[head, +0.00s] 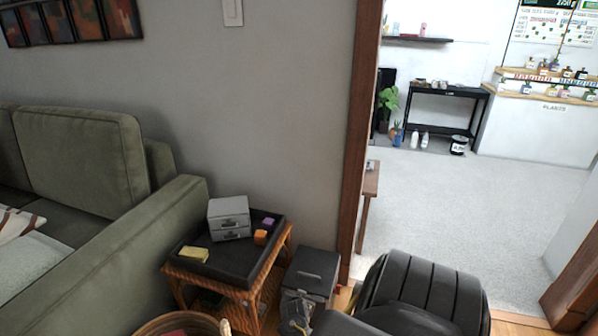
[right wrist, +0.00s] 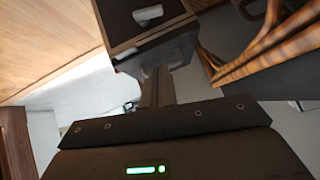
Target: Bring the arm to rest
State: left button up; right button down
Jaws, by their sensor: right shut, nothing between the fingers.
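My right gripper (right wrist: 158,75) shows in the right wrist view, with its dark body and a green light across the bottom. It is shut and nothing shows between its fingers. Past the fingers is a dark box with a pale handle (right wrist: 148,13). In the head view a black box with a handle on its lid (head: 316,272) stands on the floor beside a wicker side table. The right gripper is hard to make out in the head view. My left gripper is not in view.
The wicker table's black tray (head: 222,270) holds a grey drawer box (head: 229,218), a yellow block (head: 193,254), and orange and purple blocks. A green sofa (head: 105,240) stands left. A woven basket (head: 180,325) is at the bottom.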

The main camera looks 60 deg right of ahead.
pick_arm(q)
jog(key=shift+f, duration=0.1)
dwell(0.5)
